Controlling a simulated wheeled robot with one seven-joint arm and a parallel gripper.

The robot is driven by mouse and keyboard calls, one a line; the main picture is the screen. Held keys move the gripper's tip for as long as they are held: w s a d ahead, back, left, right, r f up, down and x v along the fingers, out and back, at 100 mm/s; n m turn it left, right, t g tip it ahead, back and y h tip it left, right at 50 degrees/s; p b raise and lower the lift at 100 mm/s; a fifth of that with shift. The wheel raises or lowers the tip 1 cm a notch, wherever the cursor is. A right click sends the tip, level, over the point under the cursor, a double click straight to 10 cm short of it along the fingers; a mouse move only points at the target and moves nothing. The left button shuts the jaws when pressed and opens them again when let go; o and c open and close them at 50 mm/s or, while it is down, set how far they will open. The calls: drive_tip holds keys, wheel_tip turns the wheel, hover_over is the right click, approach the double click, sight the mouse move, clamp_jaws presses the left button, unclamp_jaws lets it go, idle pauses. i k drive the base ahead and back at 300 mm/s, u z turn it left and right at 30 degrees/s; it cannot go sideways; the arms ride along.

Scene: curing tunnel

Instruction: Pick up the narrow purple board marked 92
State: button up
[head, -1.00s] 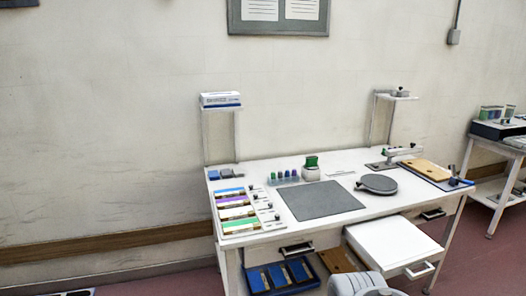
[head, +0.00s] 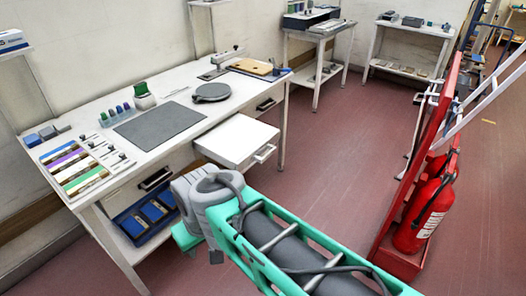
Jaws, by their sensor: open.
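A narrow purple strip (head: 66,162), likely the purple board, lies at the left end of the white workbench (head: 165,97). It sits in a row with a blue strip (head: 57,152) behind it and a green strip (head: 86,180) in front. Any number on it is too small to read. My arm reaches in from the lower right and ends in a grey joint in front of the bench.
A white drawer (head: 237,140) stands pulled out from the bench front. A grey mat (head: 160,126) and a round dark plate (head: 211,91) lie on top. Blue trays (head: 143,217) sit below. A red stand with an extinguisher (head: 424,215) is at right; floor between is clear.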

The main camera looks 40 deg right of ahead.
sight(58, 165)
drive_tip(key=u, duration=0.1)
drive_tip(key=i, duration=0.45)
drive_tip(key=u, duration=0.85)
drive_tip(key=i, duration=1.3)
drive_tip(key=u, duration=1.3)
drive_tip(key=i, duration=0.3)
drive_tip(key=u, duration=0.2)
